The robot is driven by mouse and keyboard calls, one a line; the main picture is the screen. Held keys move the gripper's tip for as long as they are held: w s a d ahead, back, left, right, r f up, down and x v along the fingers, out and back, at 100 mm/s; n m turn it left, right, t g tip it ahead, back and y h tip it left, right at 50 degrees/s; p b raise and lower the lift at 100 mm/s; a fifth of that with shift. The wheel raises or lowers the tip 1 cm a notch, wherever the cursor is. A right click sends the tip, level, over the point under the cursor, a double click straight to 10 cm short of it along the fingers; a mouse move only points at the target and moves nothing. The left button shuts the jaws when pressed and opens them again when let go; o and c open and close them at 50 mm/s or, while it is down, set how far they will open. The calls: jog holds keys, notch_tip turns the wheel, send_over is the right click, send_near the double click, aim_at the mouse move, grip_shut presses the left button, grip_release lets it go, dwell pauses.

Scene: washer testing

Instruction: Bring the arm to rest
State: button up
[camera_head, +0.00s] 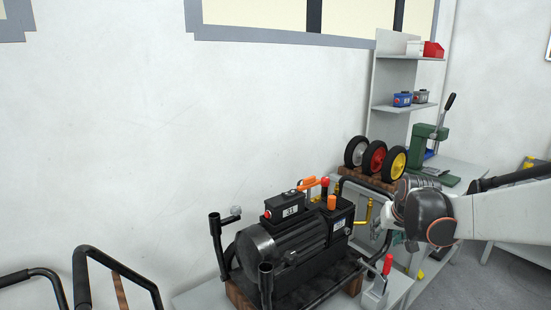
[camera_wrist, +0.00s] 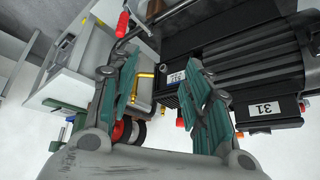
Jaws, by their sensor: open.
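My arm (camera_head: 500,212) reaches in from the right edge of the head view, with my gripper (camera_head: 392,236) at its end, just right of the black motor unit (camera_head: 290,245). The gripper is partly hidden by the wrist there. In the wrist view my gripper (camera_wrist: 163,65) shows two green-padded fingers spread apart with nothing held between them. The motor unit (camera_wrist: 265,75), labelled 31, lies beyond and to the right of the fingers. I cannot tell whether the fingers touch anything.
The motor unit has a black tube frame and stands on a grey table (camera_head: 195,300). Three wheels (camera_head: 374,158) and a green press (camera_head: 430,140) stand behind. A red-handled clamp (camera_head: 378,285) is at the table's front. Open floor (camera_head: 470,280) lies at the lower right.

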jog(key=s+a+r+n, duration=0.1)
jog(key=s+a+r, duration=0.25)
jog(key=s, duration=0.45)
jog(key=s+a+r, duration=0.3)
jog(key=s+a, duration=0.2)
jog(key=s, duration=0.3)
jog(key=s+a+f, duration=0.1)
jog(key=s, duration=0.6)
jog(key=s+a+f+n, duration=0.1)
jog(key=s+a+f, duration=0.1)
jog(key=s, duration=0.6)
jog(key=shift+t, duration=0.4)
